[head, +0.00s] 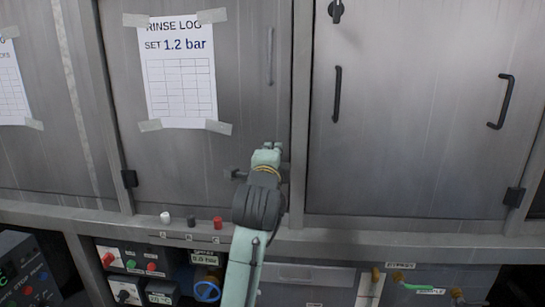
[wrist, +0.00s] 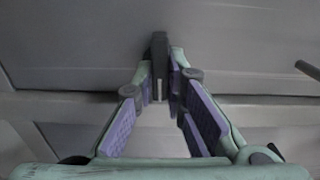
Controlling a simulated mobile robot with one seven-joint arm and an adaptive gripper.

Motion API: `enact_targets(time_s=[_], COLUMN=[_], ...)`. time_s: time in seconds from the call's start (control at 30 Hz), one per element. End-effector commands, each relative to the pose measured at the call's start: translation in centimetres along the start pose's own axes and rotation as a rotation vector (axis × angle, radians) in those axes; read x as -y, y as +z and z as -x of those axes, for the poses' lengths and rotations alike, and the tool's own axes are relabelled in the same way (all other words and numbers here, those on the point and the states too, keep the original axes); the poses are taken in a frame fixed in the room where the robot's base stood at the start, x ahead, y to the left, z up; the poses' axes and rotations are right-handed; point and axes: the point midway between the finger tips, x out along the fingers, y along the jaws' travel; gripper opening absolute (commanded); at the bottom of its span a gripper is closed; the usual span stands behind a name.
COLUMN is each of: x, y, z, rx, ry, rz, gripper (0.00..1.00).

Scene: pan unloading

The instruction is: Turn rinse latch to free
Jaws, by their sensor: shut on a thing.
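My gripper (head: 268,150) is up against the lower right part of the metal door (head: 245,100) bearing the "RINSE LOG" sheet. In the wrist view, my gripper (wrist: 160,82) is closed around a dark upright lever, the rinse latch (wrist: 159,48), with a fingertip on each side. The latch stands upright in that picture. In the head view my gripper and arm hide most of this spot. A small dark stub (head: 238,174) shows just left of the arm; I cannot tell whether it belongs to the latch.
The right-hand door (head: 420,110) has dark bar handles and a latch (head: 336,11) at its top. White, black and red buttons (head: 218,223) sit on the ledge below. Lower panels carry a blue handwheel (head: 207,291) and hose fittings (head: 415,286).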

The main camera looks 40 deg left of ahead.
Motion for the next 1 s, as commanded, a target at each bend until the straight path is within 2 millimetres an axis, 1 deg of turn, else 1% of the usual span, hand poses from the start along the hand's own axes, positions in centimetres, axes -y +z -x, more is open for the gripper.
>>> enact_targets(time_s=[0.23,0.6,0.63,0.9,1.0], x=[-0.05,-0.03,-0.04,-0.03,-0.03], y=[0.03,0.02,0.02,0.01,0.0], z=[-0.02,-0.01,-0.01,-0.01,0.0], rx=[0.001,0.001,0.001,0.0,0.0], ry=[0.001,0.001,0.001,0.0,0.0], rz=[-0.039,-0.042,-0.042,-0.04,-0.04], gripper=[0.0,0.0,0.13,0.31,0.32])
